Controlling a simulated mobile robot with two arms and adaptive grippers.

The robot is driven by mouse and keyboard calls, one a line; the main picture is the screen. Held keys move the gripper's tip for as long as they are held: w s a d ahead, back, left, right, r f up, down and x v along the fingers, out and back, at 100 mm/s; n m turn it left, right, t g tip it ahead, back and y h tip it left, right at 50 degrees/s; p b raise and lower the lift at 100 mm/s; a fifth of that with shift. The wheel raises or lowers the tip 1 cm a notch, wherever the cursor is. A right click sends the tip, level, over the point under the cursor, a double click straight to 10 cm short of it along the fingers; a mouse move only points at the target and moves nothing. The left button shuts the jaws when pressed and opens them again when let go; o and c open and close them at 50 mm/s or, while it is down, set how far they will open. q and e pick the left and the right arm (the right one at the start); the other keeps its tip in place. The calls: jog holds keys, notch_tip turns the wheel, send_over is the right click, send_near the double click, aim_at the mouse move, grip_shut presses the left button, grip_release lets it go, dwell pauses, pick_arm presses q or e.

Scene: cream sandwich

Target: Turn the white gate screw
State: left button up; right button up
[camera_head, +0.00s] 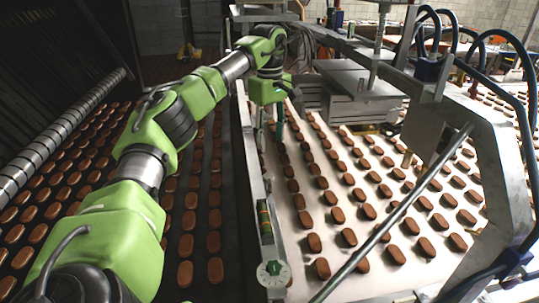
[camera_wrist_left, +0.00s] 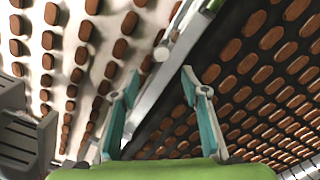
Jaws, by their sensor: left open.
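A round white knob with a green centre (camera_head: 272,273), which looks like the white gate screw, sits at the near end of the metal rail (camera_head: 248,150) between the two belts. My left gripper (camera_head: 269,128) is far up the rail from this knob, pointing down with its teal fingers apart. In the left wrist view the open fingers (camera_wrist_left: 161,76) have nothing between them. A small pale round part (camera_wrist_left: 161,53) on the rail shows just beyond the fingertips; I cannot tell if it is a screw. My right gripper is not in view.
Brown biscuits lie in rows on the white belt (camera_head: 297,200) to the right and the dark belt to the left. A metal box (camera_head: 358,92) and a grey frame (camera_head: 490,150) with hoses stand over the white belt. A slanted bar crosses at lower right.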

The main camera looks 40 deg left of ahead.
pick_arm(q)
jog(key=p, duration=0.1)
send_over(268, 176)
notch_tip(268, 176, down, 4)
notch_tip(268, 176, down, 8)
jog(key=shift+w+r+p, duration=0.1)
jog(key=shift+r+p, duration=0.15)
jog(key=shift+p, duration=0.7)
jog(key=shift+f, duration=0.7)
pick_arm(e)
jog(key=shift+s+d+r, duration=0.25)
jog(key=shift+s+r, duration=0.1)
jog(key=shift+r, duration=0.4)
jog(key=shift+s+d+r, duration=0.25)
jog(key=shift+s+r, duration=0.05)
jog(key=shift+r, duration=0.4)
pick_arm(q)
jog(key=c, duration=0.9)
jog(key=shift+c, duration=1)
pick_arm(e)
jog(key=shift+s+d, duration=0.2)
